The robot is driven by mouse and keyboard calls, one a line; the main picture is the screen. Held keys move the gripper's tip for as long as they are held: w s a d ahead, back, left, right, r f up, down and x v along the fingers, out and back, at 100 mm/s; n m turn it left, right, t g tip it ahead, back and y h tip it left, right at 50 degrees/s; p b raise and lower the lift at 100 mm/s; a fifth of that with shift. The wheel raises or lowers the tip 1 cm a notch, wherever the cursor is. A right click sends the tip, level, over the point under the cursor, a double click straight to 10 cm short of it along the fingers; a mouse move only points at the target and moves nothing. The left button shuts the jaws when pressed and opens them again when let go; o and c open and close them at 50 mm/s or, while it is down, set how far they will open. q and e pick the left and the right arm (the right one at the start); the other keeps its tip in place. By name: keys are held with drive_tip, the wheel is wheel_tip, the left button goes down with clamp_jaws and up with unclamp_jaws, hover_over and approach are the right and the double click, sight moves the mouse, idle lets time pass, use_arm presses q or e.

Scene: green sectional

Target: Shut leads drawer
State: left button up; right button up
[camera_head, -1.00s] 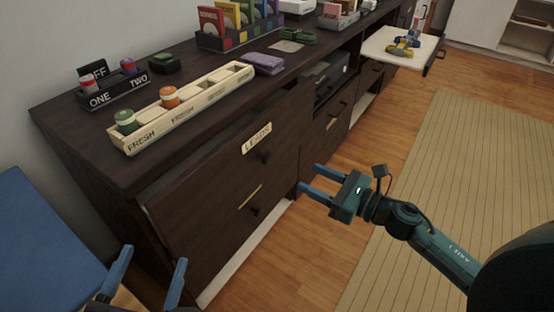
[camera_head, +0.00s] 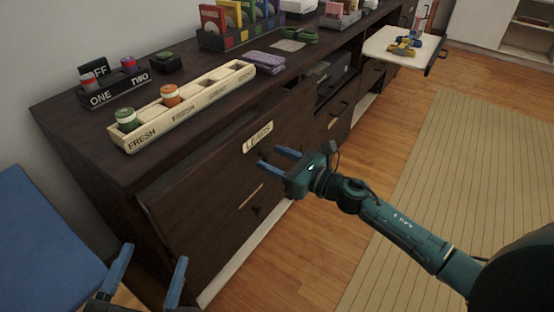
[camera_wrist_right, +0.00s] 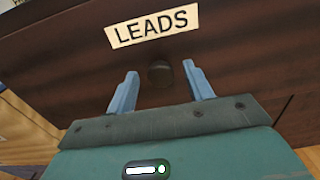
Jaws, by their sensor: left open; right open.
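The leads drawer (camera_head: 205,172) is a dark wooden front with a cream LEADS label (camera_head: 257,137) and a dark round knob. It stands out a little from the cabinet, with a gap under the top. My right gripper (camera_head: 268,156) is open in front of this drawer. In the right wrist view, the drawer front (camera_wrist_right: 235,50) fills the top and the knob (camera_wrist_right: 160,73) shows between the two blue fingertips; I cannot tell whether they touch the drawer. My left gripper (camera_head: 153,254) is open and empty at the lower left, away from the drawer.
The cabinet top (camera_head: 190,72) holds a long cream tray (camera_head: 190,105) with jars, a black ONE/TWO holder (camera_head: 113,90) and a purple cloth (camera_head: 264,62). A blue seat (camera_head: 45,250) is at the left. Wooden floor and a striped rug (camera_head: 460,170) lie open at the right.

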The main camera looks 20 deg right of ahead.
clamp_jaws()
idle(0.3)
drive_tip(key=x, duration=0.4)
drive_tip(key=shift+a, duration=0.1)
drive_tip(key=shift+w+r, duration=0.1)
drive_tip(key=shift+c, duration=2.1)
unclamp_jaws()
drive_tip(key=o, duration=0.4)
drive_tip(key=shift+a, duration=0.1)
drive_tip(key=v, duration=1.3)
